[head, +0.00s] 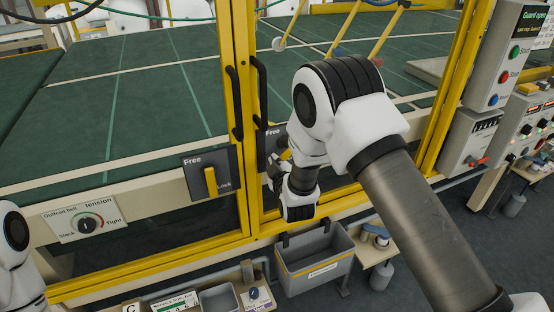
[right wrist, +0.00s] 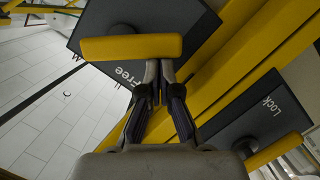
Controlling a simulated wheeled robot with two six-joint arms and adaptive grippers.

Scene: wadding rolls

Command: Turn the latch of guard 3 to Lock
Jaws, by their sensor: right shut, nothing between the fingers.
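Two dark latch plates sit on the yellow guard frame. The left plate (head: 226,160) reads Free and Lock, and its yellow handle (head: 210,181) stands upright. The right plate (head: 270,147) reads Free; my right gripper hides much of it, including any Lock word. Its yellow handle (head: 285,154) shows only in part. My right gripper (head: 276,172) is shut and empty in front of this plate. In the right wrist view the shut fingertips (right wrist: 159,70) are at the edge of a yellow handle (right wrist: 130,47) by the word Free; contact cannot be told. No guard number is legible.
A second plate reading Lock (right wrist: 250,112) is at the lower right of the wrist view. Black door handles (head: 234,103) rise above the plates. A grey bin (head: 316,262) hangs below my gripper. A tension dial (head: 87,224) is at the left, a control box (head: 508,55) at the right.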

